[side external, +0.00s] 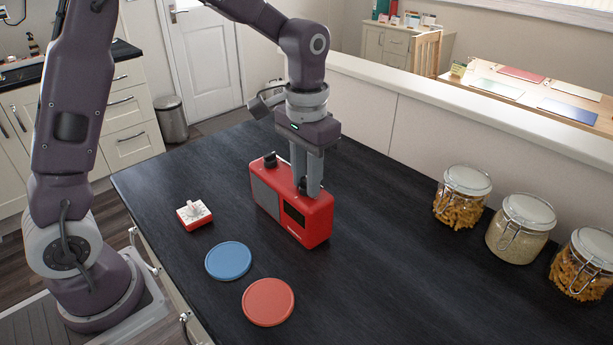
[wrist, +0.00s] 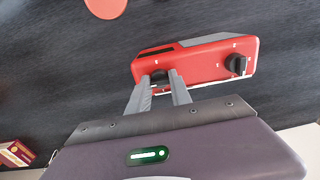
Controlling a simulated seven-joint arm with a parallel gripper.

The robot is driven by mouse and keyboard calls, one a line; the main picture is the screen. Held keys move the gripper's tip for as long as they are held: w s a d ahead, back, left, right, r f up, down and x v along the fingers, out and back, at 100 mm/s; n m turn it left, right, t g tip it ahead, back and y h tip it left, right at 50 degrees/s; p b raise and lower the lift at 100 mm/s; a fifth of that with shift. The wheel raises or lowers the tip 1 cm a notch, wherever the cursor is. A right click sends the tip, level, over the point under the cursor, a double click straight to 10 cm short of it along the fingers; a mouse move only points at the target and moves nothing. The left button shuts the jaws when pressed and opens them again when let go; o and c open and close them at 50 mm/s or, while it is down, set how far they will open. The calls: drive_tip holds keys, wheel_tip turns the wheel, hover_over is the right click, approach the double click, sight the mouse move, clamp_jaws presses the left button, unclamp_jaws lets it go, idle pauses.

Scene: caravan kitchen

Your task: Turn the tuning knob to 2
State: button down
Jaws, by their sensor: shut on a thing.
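A red radio (side external: 318,232) stands upright on the dark counter, with a grey speaker front and a dark window. In the wrist view the radio (wrist: 205,66) shows two black knobs on its red top. My gripper (side external: 307,188) points down over the window end of the top. In the wrist view my gripper (wrist: 163,82) is shut on the black knob (wrist: 160,76) at that end, which is mostly hidden between the fingers. The other black knob (wrist: 237,64) stands free, with small pale marks around it. The gripped knob's setting and marks are too small to read.
A red and white timer-like dial (side external: 194,214), a blue disc (side external: 228,261) and a red disc (side external: 268,302) lie left and in front of the radio. Lidded glass jars (side external: 519,224) stand along the right. The counter between radio and jars is clear.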

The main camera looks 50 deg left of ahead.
idle(0.4)
drive_tip(key=c, duration=1.1)
unclamp_jaws()
drive_tip(key=shift+c, duration=0.2)
wheel_tip(320, 180, up, 7)
drive_tip(key=shift+r, duration=0.1)
drive_tip(key=s+a+r+t, duration=0.1)
drive_tip(key=s+t, duration=0.1)
drive_tip(key=s, duration=0.9)
drive_tip(key=s+a+r+t, duration=0.1)
drive_tip(key=s+t, duration=0.2)
drive_tip(key=s, duration=0.8)
drive_tip(key=shift+r+t, duration=0.3)
drive_tip(key=shift+r, duration=0.05)
